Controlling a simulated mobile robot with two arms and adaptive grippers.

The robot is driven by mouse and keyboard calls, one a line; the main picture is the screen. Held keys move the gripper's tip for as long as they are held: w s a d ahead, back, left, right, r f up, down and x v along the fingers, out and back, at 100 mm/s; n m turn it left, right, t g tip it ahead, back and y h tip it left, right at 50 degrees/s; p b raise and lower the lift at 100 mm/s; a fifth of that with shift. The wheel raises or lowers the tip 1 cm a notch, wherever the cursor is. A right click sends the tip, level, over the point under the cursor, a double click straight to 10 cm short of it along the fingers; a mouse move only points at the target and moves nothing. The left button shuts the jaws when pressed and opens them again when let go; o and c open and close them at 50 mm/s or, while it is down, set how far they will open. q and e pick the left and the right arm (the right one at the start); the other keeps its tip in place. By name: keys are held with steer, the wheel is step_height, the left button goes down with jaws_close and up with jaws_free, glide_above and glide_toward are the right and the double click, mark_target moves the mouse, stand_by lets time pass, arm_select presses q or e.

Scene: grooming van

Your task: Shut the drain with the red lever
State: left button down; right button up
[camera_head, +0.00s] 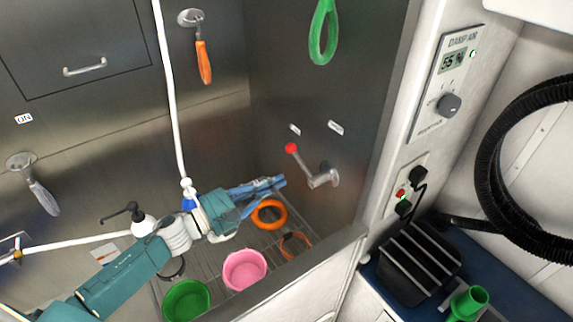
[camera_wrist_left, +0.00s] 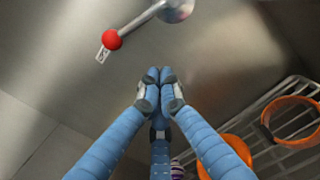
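The red-knobbed lever (camera_head: 308,165) is on the dark metal wall right of centre in the head view. Its metal arm runs from a round pivot (camera_head: 326,176) up and left to the red ball. In the left wrist view the red ball (camera_wrist_left: 112,39) is at the upper left, close to a small white label (camera_wrist_left: 102,54). My left gripper (camera_head: 281,182) is below the red ball in the head view, apart from the lever. In the wrist view its blue fingers (camera_wrist_left: 158,76) meet at the tips with nothing between them. The drain itself cannot be made out.
A white hose (camera_head: 169,90) hangs left of the lever. A green loop (camera_head: 323,35) hangs above it.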

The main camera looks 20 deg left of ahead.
arm_select(q)
steer(key=d+r+p, duration=0.1)
steer(key=r, duration=0.1)
steer(key=w+d+r+p, duration=0.1)
steer(key=p, duration=0.1)
steer(key=shift+w+d+r+p, duration=0.1)
steer(key=shift+d+r+p, duration=0.2)
steer(key=shift+d+r, duration=0.1)
steer(key=shift+w, duration=0.1)
steer(key=shift+r+m+b, duration=0.15)
steer(key=shift+m+b, duration=0.25)
steer(key=shift+b, duration=0.1)
steer(key=shift+r+m+b, duration=0.25)
steer(key=shift+m+b, duration=0.15)
steer(key=shift+b, duration=0.1)
